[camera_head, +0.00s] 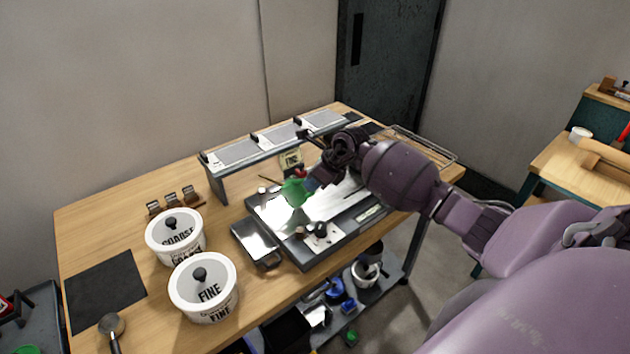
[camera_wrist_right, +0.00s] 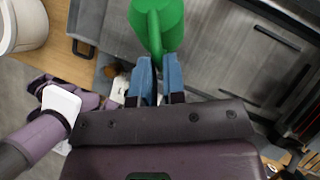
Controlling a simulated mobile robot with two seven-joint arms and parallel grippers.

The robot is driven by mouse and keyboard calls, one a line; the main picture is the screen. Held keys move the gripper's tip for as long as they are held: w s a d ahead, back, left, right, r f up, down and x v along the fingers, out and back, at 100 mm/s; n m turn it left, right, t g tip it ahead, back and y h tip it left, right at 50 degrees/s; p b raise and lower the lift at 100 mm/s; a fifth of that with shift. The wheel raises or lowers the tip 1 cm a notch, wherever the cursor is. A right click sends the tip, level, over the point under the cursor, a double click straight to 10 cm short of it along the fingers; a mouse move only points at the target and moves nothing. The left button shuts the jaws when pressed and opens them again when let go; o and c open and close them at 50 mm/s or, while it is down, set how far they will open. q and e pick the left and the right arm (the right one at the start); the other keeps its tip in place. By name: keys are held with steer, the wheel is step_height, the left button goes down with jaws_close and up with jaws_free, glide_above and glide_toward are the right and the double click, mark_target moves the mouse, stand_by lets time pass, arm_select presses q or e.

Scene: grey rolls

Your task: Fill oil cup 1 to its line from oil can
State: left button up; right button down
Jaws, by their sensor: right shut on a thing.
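My right gripper (camera_head: 308,185) is shut on the green oil can (camera_head: 294,192) and holds it over the flat grey machine (camera_head: 345,234) on the table. In the right wrist view, the green can (camera_wrist_right: 158,22) shows between and beyond the blue fingers of my right gripper (camera_wrist_right: 159,75). My left gripper is not in view.
White tubs marked COARSE (camera_head: 175,240) and FINE (camera_head: 203,290) stand at the front left. A metal tray (camera_head: 257,243) lies left of the machine. A raised rack (camera_head: 238,152) runs behind it. A dark mat (camera_head: 105,290) lies at the far left.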

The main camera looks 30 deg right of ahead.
mark_target(311, 194)
step_height(311, 194, down, 4)
steer(key=t+y+b, duration=0.2)
steer(key=t+b, duration=0.1)
steer(key=b, duration=0.4)
steer(key=shift+w+a+t+y, duration=0.1)
steer(key=shift+t+y, duration=0.2)
steer(key=shift+t, duration=0.1)
steer(key=shift+f+b, duration=0.25)
steer(key=shift+b, duration=0.1)
steer(key=shift+w+a+f+t+y+b, duration=0.1)
steer(key=shift+w+f+t+y+b, duration=0.1)
steer(key=shift+t+y+b, duration=0.3)
steer(key=shift+r+b, duration=0.15)
steer(key=shift+b, duration=0.2)
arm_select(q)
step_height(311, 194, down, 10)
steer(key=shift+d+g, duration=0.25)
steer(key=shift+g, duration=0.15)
arm_select(e)
steer(key=shift+r, duration=0.15)
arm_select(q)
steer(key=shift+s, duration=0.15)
